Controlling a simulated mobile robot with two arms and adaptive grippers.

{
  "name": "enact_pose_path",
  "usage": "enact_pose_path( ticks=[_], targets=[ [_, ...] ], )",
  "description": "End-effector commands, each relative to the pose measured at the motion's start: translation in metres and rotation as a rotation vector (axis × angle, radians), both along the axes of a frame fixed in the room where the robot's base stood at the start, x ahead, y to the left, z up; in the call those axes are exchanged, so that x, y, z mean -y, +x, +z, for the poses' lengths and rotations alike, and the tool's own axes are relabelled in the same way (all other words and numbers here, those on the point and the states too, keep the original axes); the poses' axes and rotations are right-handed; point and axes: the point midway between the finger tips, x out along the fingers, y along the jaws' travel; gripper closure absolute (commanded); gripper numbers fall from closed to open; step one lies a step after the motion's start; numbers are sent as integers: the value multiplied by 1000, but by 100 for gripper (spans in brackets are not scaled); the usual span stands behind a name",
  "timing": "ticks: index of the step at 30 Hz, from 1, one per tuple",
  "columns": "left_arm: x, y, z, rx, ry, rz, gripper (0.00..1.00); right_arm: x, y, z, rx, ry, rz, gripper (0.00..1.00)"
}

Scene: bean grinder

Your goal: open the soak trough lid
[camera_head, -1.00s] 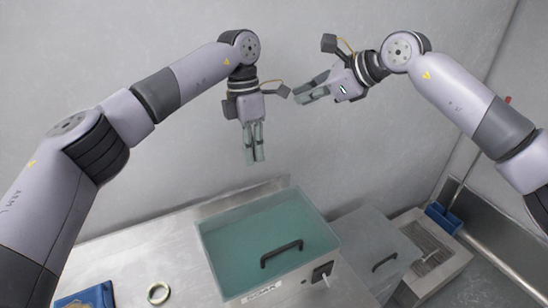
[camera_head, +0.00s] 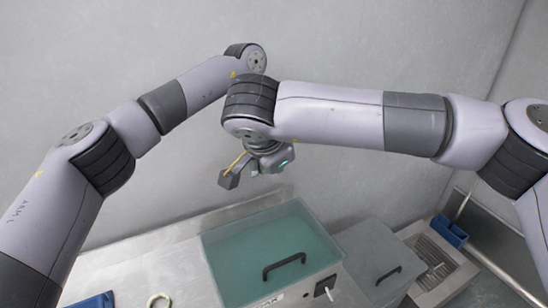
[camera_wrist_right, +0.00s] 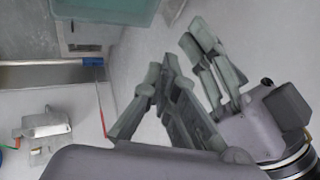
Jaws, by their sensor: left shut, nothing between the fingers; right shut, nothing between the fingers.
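The soak trough (camera_head: 318,284) stands on the steel counter, its translucent teal lid (camera_head: 235,255) lying closed on top. A black bar handle (camera_head: 284,266) sits near the lid's front edge. My right arm's wrist is above the trough's back edge in the head view and hides most of my left gripper. In the right wrist view my right gripper (camera_wrist_right: 172,66) is shut and empty, clear of the lid. My left gripper (camera_wrist_right: 200,45) is close beside it, shut and empty; whether they touch cannot be told. A teal corner of the trough (camera_wrist_right: 105,12) shows at the top there.
A grey lidded box (camera_head: 375,255) with its own handle stands right of the trough. Beyond it are a sink with a grate (camera_head: 433,260) and a blue container (camera_head: 450,232). A pale ring (camera_head: 158,300) and a blue item (camera_head: 92,301) lie at the front left.

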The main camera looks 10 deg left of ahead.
Motion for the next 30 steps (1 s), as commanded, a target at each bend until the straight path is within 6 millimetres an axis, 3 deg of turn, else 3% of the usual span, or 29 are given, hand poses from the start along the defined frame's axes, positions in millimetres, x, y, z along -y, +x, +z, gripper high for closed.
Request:
enact_pose_path(
  ticks=[4, 10, 30],
  targets=[
    [0, 0, 0, 0, 0, 1, 100, 1, 15, -22, -4, 0, -1, 100],
    [0, 0, 0, 0, 0, 1, 100, 2, 26, -37, -3, 3, -1, 100],
    [0, 0, 0, 0, 0, 0, 100, 2, 28, -39, -1, 4, 0, 100]
  ],
)
